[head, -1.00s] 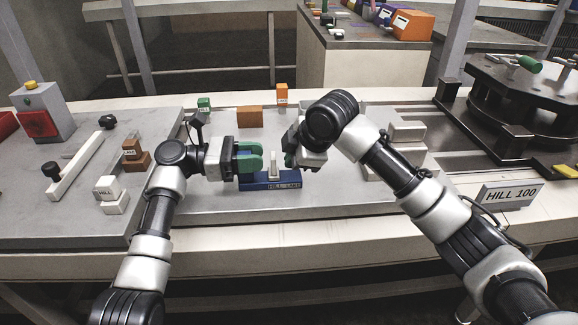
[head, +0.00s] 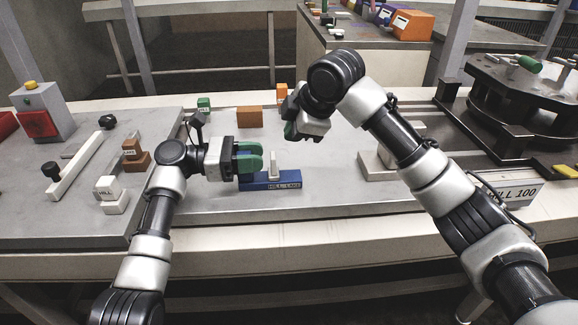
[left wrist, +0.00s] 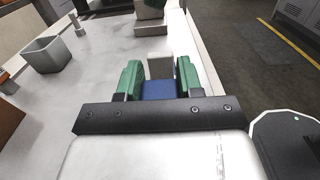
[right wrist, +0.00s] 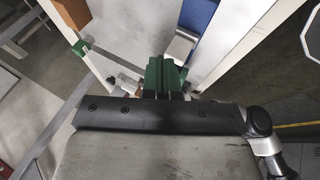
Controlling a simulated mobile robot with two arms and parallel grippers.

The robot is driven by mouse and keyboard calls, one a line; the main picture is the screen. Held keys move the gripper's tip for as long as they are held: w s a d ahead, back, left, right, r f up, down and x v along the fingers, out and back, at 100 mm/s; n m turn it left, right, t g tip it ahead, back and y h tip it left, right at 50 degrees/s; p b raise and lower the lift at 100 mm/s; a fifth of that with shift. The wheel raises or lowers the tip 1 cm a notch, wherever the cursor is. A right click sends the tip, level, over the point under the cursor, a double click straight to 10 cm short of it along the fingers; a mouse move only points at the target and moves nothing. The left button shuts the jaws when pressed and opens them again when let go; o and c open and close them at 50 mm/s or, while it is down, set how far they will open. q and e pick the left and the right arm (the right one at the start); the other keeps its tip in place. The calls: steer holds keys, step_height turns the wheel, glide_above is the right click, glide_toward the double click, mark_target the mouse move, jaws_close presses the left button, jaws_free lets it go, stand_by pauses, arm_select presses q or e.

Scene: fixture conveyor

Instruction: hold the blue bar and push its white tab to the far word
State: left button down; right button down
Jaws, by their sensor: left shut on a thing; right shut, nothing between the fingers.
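The blue bar (head: 290,179) lies on the grey work surface. Its front face reads HILL, then LAKE farther right. The white tab (head: 273,166) stands up from the bar near the word HILL. My left gripper (head: 250,160) is shut on the bar's left end. In the left wrist view the blue bar (left wrist: 158,90) sits between the green fingers, with the white tab (left wrist: 160,66) just beyond them. My right gripper (head: 291,131) is shut and empty, above and behind the bar, apart from the tab. Its closed fingers (right wrist: 166,77) show in the right wrist view.
An orange-brown block (head: 249,117), a green block (head: 204,104) and an orange block (head: 282,91) stand behind. White blocks (head: 375,165) sit to the right, near the HILL 100 sign (head: 510,194). The surface in front of the bar is clear.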

arm_select(q)
steer(key=shift+f, duration=0.15)
steer(key=c, duration=0.6)
jaws_free()
steer(key=shift+c, duration=0.2)
steer(key=a, duration=0.7)
steer(key=shift+a, duration=0.25)
